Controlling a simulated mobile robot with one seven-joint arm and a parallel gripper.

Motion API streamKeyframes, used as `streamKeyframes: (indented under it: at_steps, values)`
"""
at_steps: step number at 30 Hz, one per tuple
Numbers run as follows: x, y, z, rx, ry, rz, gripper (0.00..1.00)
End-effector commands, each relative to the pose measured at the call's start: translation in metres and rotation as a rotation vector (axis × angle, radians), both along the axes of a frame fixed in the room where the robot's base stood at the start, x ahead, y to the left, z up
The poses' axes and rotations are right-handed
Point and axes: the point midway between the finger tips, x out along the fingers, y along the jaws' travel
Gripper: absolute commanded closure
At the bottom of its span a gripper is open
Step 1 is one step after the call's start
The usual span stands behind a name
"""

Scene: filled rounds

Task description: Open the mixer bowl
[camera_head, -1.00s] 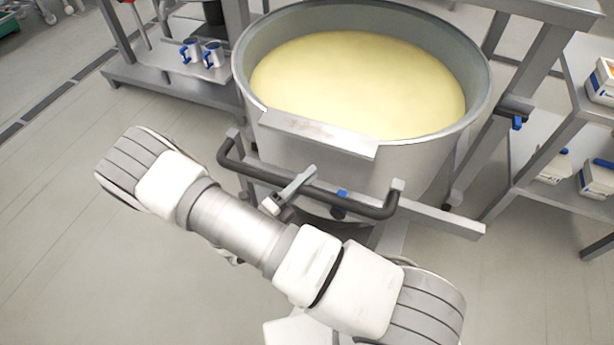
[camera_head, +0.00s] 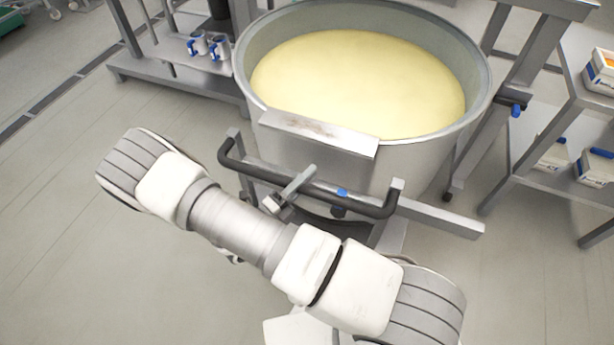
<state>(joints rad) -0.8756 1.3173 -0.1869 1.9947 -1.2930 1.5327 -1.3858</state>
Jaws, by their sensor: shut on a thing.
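The mixer bowl (camera_head: 425,165) is a large round metal bowl filled with pale yellow dough or batter. A flat metal plate (camera_head: 318,133) sits on its near rim. A dark bar handle (camera_head: 240,166) with a small blue mark runs across its near side. My gripper (camera_head: 291,189) is at the middle-left of this handle, with a grey finger lying across the bar, shut on it. My white and grey arm crosses the foreground and hides part of the gripper and the floor below.
A metal stand with blue-marked metal cups (camera_head: 219,49) is behind left. Metal frame posts (camera_head: 524,75) stand behind the bowl at right. A shelf rack (camera_head: 565,182) with white boxes is at far right, close to the bowl's frame. The floor (camera_head: 60,230) at left is open.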

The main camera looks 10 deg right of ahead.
Motion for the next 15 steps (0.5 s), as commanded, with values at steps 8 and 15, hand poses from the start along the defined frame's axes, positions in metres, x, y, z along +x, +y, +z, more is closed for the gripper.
streamKeyframes:
  at_steps: [8,15]
  values:
    - [-0.0006,0.0004,-0.0015,0.003,0.003,0.000,1.00]
    - [-0.0004,0.0002,-0.0008,0.001,0.002,0.000,0.38]
